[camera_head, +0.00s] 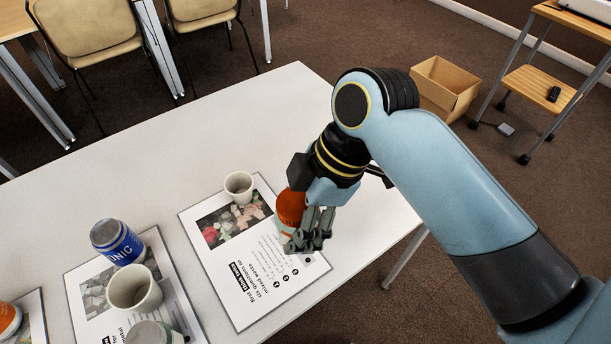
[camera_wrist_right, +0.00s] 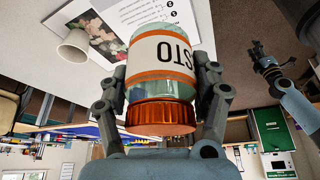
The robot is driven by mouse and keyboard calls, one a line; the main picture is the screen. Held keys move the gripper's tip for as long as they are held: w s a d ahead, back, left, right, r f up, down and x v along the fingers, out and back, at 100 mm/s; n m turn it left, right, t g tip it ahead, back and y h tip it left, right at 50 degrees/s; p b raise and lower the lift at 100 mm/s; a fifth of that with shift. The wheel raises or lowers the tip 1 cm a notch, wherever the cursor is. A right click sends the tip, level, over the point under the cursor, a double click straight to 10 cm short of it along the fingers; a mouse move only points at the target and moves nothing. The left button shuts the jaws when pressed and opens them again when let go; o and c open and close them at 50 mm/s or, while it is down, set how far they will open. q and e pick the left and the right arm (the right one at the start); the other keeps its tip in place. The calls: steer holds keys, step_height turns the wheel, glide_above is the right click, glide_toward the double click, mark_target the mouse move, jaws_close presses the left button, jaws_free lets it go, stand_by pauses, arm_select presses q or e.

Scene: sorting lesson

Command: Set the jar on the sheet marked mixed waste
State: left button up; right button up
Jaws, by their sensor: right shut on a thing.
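The jar (camera_head: 290,207) has an orange lid, clear glass and a white label with orange bands. My right gripper (camera_head: 308,238) is shut on it. In the right wrist view the jar (camera_wrist_right: 162,60) sits between both fingers, lid towards the palm. The sheet marked mixed waste (camera_head: 235,278) lies on the table, with a photo and printed text. The jar is over its right part; I cannot tell whether it touches. My left gripper (camera_wrist_right: 260,52) shows small at the right of the wrist view, its jaws unclear.
A white cup (camera_head: 239,187) stands at the sheet's far edge. The sheet to the left (camera_head: 75,285) carries a blue tonic can (camera_head: 117,242), another cup (camera_head: 134,288) and a can (camera_head: 153,334). An orange item (camera_head: 8,319) is at far left. The table (camera_head: 270,105) is clear behind.

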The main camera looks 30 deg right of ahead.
steer(key=shift+s+d+f+b, duration=0.15)
steer(key=shift+d+f+b, duration=0.2)
steer(key=shift+f, duration=0.2)
steer(key=shift+s+f, duration=0.15)
steer(key=shift+f, duration=0.15)
steer(key=shift+a+f+b, duration=0.25)
steer(key=shift+b, duration=0.1)
steer(key=w+f, duration=0.2)
steer(key=w, duration=0.1)
steer(key=w+a+f, duration=0.1)
steer(key=w+f, duration=0.1)
steer(key=w, duration=0.2)
steer(key=w+a+f+b, duration=0.1)
steer(key=w+f, duration=0.2)
steer(key=w, duration=0.1)
steer(key=shift+a, duration=0.1)
step_height(320, 180, down, 3)
steer(key=shift+f+b, duration=0.2)
steer(key=shift+b, duration=0.1)
arm_select(q)
steer(key=f, duration=0.2)
steer(key=d+f, duration=0.1)
steer(key=shift+f, duration=0.4)
arm_select(e)
steer(key=shift+w+f, duration=0.1)
steer(key=shift+f, duration=0.2)
arm_select(q)
steer(key=shift+a, duration=0.1)
arm_select(e)
steer(key=shift+f, duration=0.1)
